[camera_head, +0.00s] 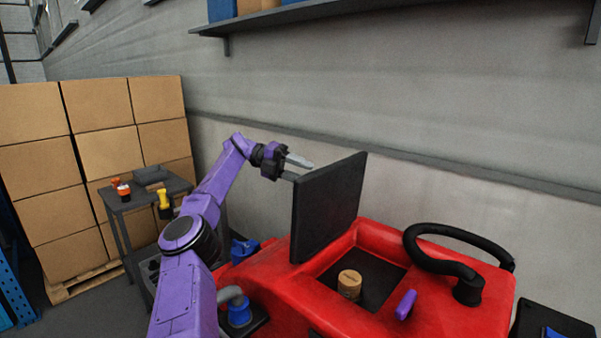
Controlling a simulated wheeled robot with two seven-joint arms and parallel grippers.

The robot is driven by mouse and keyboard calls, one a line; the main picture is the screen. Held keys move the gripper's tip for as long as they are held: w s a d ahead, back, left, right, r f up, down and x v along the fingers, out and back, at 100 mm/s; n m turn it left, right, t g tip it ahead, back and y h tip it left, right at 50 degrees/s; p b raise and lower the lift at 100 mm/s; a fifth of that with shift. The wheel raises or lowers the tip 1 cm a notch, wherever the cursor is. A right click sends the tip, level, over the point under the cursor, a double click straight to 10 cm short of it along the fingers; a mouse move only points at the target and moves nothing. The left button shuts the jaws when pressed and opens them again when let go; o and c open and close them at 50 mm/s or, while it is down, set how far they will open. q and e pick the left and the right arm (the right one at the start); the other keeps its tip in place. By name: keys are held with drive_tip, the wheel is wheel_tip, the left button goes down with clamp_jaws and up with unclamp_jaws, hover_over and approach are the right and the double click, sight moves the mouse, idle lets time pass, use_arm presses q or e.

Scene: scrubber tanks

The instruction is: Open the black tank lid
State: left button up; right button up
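The black tank lid (328,207) is a flat square panel standing nearly upright on the left edge of the opening in the red scrubber machine (320,301). The tank opening (378,281) is uncovered and dark inside, with a round tan cap (349,284) showing in it. My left gripper (304,169) is at the lid's upper left edge, on the outer side. Its fingers look spread apart with nothing between them. I cannot tell whether the lower finger touches the lid.
A black curved handle (425,250) rises from the machine on the right. A grey cart (146,198) with tools and stacked cardboard boxes (36,167) stand at the left. A wall shelf (290,16) hangs above. The wall is close behind the machine.

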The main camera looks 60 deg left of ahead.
use_arm(q)
drive_tip(key=shift+r, duration=0.1)
drive_tip(key=s+d+r+b, duration=0.1)
drive_tip(key=r+b, duration=0.1)
drive_tip(key=s+d+r+b, duration=0.1)
drive_tip(key=d+r+b, duration=0.1)
drive_tip(key=r, duration=0.1)
drive_tip(key=s+d+r+b, duration=0.1)
drive_tip(key=r+b, duration=0.1)
drive_tip(key=r, duration=0.1)
drive_tip(key=shift+s+d+r, duration=0.1)
drive_tip(key=shift+d+r, duration=0.1)
drive_tip(key=shift+d, duration=0.15)
drive_tip(key=s+d+r+b, duration=0.4)
drive_tip(key=s+d+b, duration=0.1)
drive_tip(key=d+b, duration=0.1)
drive_tip(key=shift+d+r, duration=0.25)
drive_tip(key=shift+d, duration=0.25)
drive_tip(key=shift+w+a, duration=0.1)
drive_tip(key=shift+c, duration=0.2)
